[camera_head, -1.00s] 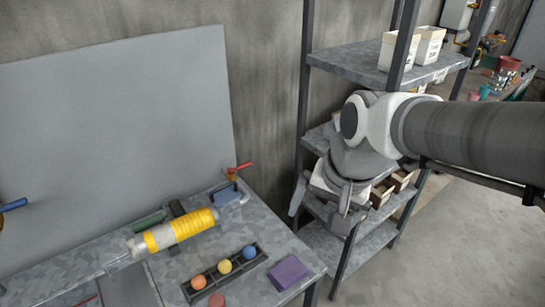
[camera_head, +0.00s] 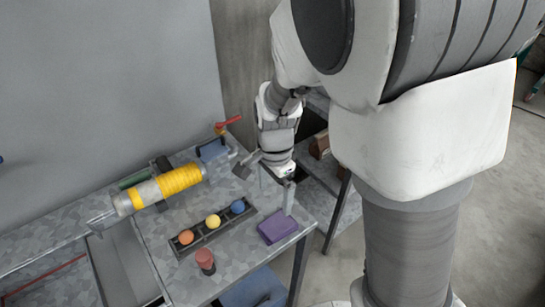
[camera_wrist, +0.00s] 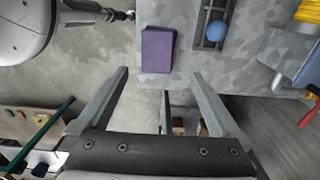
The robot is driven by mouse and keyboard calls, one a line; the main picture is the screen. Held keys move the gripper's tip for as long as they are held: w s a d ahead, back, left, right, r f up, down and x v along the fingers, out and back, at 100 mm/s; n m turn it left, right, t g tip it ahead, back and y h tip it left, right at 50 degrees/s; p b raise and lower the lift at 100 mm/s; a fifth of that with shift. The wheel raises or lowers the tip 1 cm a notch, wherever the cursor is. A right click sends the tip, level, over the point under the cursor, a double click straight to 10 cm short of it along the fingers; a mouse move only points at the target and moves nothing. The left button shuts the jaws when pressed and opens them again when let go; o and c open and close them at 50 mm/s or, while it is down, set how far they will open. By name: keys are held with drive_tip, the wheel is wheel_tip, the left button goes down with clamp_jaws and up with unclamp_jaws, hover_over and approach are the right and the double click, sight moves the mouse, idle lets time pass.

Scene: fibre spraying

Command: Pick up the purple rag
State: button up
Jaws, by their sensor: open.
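The purple rag (camera_head: 277,226) is a folded block lying flat on the grey workbench (camera_head: 235,262), near its right front edge. It also shows in the wrist view (camera_wrist: 157,49), ahead of the fingertips. My gripper (camera_head: 265,171) is open and empty. It hangs above the bench's right side, just behind the rag in the head view. In the wrist view its two fingers (camera_wrist: 160,78) are wide apart, with the rag beyond them and between their lines.
A black rack with orange, yellow and blue balls (camera_head: 237,206) lies left of the rag. A red-topped jar (camera_head: 205,262) stands in front of the rack. A yellow-wound cylinder (camera_head: 160,188) lies further back left. Shelving (camera_head: 335,180) stands right of the bench.

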drive_tip(key=b, duration=0.1)
hover_over(278, 223)
drive_tip(key=f, duration=0.8)
drive_tip(key=shift+a, duration=0.4)
drive_tip(key=f, duration=0.1)
drive_tip(key=f+b, duration=0.1)
drive_tip(key=f, duration=0.3)
drive_tip(key=shift+d+f, duration=0.25)
drive_tip(key=shift+d, duration=0.1)
drive_tip(key=c, duration=1.2)
drive_tip(key=shift+r, duration=0.1)
drive_tip(key=shift+r, duration=0.1)
wheel_tip(278, 223, up, 4)
drive_tip(key=shift+r+p, duration=0.25)
drive_tip(key=shift+p, duration=0.1)
drive_tip(key=shift+s+d+r, duration=0.8)
drive_tip(key=shift+s+r, duration=0.25)
drive_tip(key=shift+s, duration=0.7)
drive_tip(key=shift+s+d+r, duration=0.8)
drive_tip(key=shift+s+r, duration=0.2)
drive_tip(key=shift+s, duration=0.8)
drive_tip(key=shift+s+d+r, duration=0.8)
drive_tip(key=shift+s+r, duration=0.25)
drive_tip(key=shift+s, duration=0.7)
